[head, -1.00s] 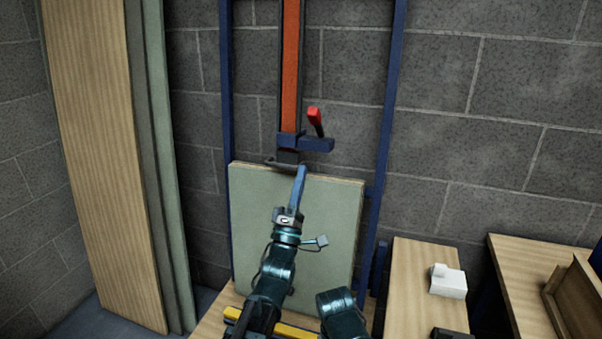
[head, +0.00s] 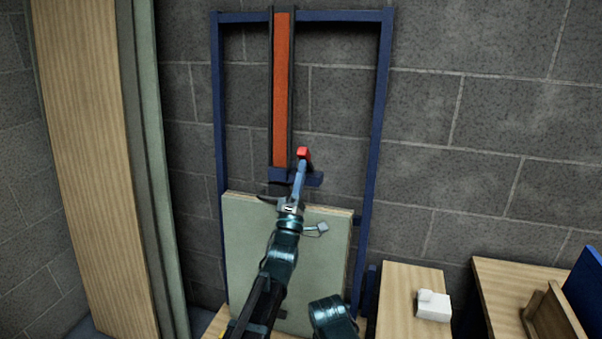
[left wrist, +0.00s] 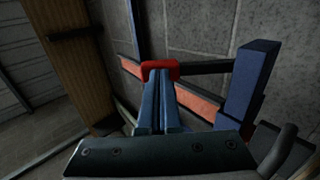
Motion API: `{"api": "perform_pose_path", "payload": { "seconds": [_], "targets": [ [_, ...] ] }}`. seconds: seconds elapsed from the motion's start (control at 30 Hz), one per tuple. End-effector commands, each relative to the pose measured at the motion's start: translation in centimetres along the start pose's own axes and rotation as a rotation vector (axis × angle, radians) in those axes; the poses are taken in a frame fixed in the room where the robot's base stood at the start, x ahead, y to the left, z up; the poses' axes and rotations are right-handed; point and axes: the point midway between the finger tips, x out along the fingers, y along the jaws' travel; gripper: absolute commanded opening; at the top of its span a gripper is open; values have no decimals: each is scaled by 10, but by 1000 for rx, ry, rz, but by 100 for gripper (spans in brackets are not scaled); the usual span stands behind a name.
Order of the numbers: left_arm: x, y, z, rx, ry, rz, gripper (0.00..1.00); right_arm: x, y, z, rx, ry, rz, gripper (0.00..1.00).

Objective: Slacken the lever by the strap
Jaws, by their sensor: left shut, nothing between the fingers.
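The lever (head: 303,153) has a red grip and sits at the foot of the orange strap (head: 282,90). The strap runs vertically in the blue frame. In the left wrist view the red grip (left wrist: 160,66) lies across the fingertips, with the dark lever shaft (left wrist: 208,67) running right to a blue block. My left gripper (head: 301,167) is shut and empty, its blue fingers at the grip; it also shows in the left wrist view (left wrist: 158,85). Touching or just apart, I cannot tell. It partly hides the lever and block in the head view. My right gripper is out of view.
A pale green panel (head: 240,235) stands in the blue frame (head: 376,120) below the block (head: 280,175). Tall boards (head: 85,150) lean at the left. A white object (head: 433,306) sits on a wooden bench (head: 395,300) at the right. The grey block wall is behind.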

Motion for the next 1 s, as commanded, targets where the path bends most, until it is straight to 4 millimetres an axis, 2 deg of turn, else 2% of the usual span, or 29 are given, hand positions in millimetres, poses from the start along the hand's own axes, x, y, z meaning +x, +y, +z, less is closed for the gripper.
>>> {"api": "perform_pose_path", "payload": {
  "seconds": [0.17,0.33,0.47,0.83,0.9,1.0],
  "targets": [
    [3,2,0,0,0,-12,0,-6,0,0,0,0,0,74],
    [12,9,0,0,-1,-70,0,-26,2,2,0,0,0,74],
    [24,16,0,1,-1,-153,0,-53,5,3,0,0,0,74],
    [63,20,0,0,-3,-475,0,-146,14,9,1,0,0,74],
    [68,17,0,1,-1,-525,0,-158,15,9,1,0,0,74],
    [73,8,0,0,1,-544,0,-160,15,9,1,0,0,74]
  ]
}}
